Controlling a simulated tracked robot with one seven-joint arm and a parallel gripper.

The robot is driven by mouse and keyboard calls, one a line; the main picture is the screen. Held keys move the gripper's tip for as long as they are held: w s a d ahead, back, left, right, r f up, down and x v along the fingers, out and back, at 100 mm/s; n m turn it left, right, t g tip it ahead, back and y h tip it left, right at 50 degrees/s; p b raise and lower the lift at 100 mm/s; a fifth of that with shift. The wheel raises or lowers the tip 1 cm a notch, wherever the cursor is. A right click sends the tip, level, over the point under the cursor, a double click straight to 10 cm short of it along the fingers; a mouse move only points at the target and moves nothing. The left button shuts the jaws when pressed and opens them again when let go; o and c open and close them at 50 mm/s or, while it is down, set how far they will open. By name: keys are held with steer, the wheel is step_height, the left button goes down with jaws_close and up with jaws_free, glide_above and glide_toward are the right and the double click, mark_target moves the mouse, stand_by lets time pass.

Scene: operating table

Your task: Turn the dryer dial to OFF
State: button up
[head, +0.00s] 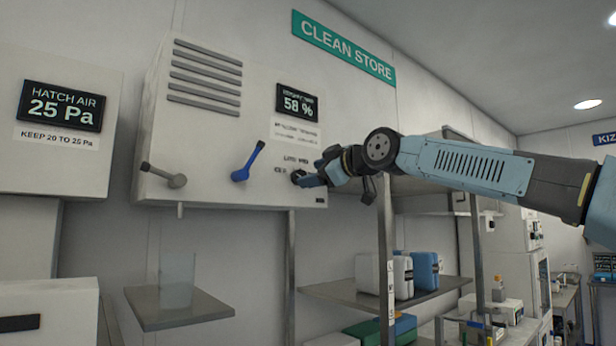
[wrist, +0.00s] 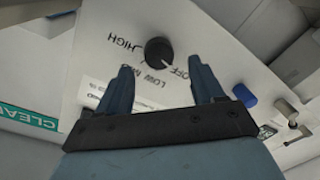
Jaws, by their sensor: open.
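The dryer dial (wrist: 159,50) is a round black knob on the pale front of the wall unit, with printed HIGH, LOW, M... and OFF labels around it. A small light pointer mark shows at its lower right edge, towards the OFF and M... lettering; I cannot tell exactly which label it meets. My gripper (wrist: 161,67) is open, its two blue-grey fingers apart below and either side of the dial, with nothing between them.
Left of the dial on the dryer unit (head: 215,130) are a blue lever (head: 247,163) and a grey lever (head: 163,176). A humidity display (head: 297,102) reads 58 %. Below stand a small shelf (head: 180,315) and a shelf with containers (head: 340,296).

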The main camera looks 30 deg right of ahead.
steer(key=v, duration=1)
steer(key=shift+s, duration=0.3)
steer(key=s+a+f+m+g+h, duration=0.1)
steer(key=s+a+f+m+g, duration=0.15)
steer(key=a+f, duration=0.55)
steer(key=s+a+f+m+g+h, duration=0.1)
steer(key=a+f+m+g, duration=0.25)
steer(key=f, duration=0.85)
steer(key=s+a+f+m+g+h, duration=0.1)
steer(key=s+a+f+m+g, duration=0.1)
steer(key=f, duration=0.8)
steer(key=s+a+f+m+g+h, duration=0.1)
steer(key=s+a+f+m+g, duration=0.1)
steer(key=f, duration=0.9)
steer(key=shift+s+a+m+g, duration=0.35)
steer(key=shift+s+m+g, duration=0.25)
steer(key=shift+s, duration=0.6)
